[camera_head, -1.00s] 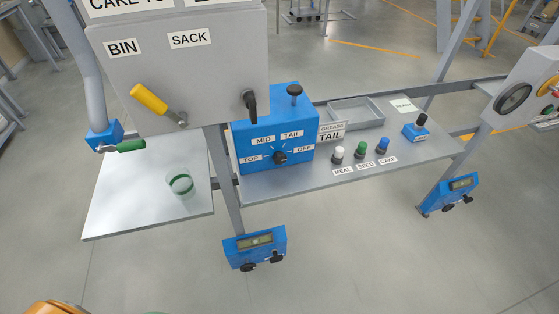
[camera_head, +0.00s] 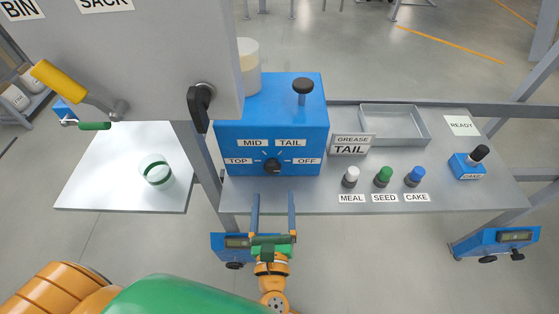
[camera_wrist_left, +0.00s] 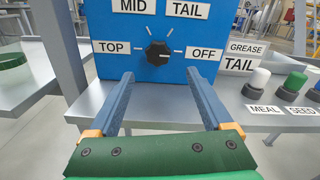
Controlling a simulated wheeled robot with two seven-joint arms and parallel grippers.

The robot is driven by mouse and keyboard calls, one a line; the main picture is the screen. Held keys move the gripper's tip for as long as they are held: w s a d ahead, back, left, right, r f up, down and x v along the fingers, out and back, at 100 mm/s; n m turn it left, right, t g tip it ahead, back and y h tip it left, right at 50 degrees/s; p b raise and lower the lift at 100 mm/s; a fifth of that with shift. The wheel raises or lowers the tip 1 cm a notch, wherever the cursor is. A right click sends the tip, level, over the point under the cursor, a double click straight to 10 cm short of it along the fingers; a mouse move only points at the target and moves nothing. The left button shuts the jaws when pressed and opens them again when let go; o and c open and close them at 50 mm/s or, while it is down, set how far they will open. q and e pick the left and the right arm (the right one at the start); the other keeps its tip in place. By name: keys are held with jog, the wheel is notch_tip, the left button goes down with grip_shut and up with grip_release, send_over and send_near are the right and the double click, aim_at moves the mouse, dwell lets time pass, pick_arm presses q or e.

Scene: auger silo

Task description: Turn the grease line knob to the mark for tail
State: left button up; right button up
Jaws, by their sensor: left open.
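The grease line knob (camera_head: 272,165) is a small black dial on the front of a blue box (camera_head: 232,135). Labels TOP, MID, TAIL (camera_head: 290,143) and OFF surround it. A sign beside the box reads GREASE TAIL (camera_head: 350,145). In the left wrist view the knob (camera_wrist_left: 158,53) is upper centre, and its pointer direction is hard to make out. My left gripper (camera_head: 273,197) is open and empty, just in front of and below the knob, its two blue fingers apart and not touching it. My right gripper is not in view.
A grey panel (camera_head: 140,60) with a yellow lever (camera_head: 58,84) and a black handle (camera_head: 200,100) stands at upper left. Knobs for MEAL, SEED and CAKE (camera_head: 415,177) and a grey tray (camera_head: 395,124) sit on the shelf at right.

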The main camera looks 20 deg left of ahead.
aim_at(272, 172)
pick_arm(q)
jog(key=x, duration=0.4)
jog(key=p+x, duration=0.1)
jog(key=x, duration=0.1)
jog(key=shift+w+a+r, duration=0.1)
jog(key=shift+a+r, duration=0.2)
jog(key=shift+w+a+f, duration=0.15)
jog(key=shift+w, duration=0.5)
grip_shut()
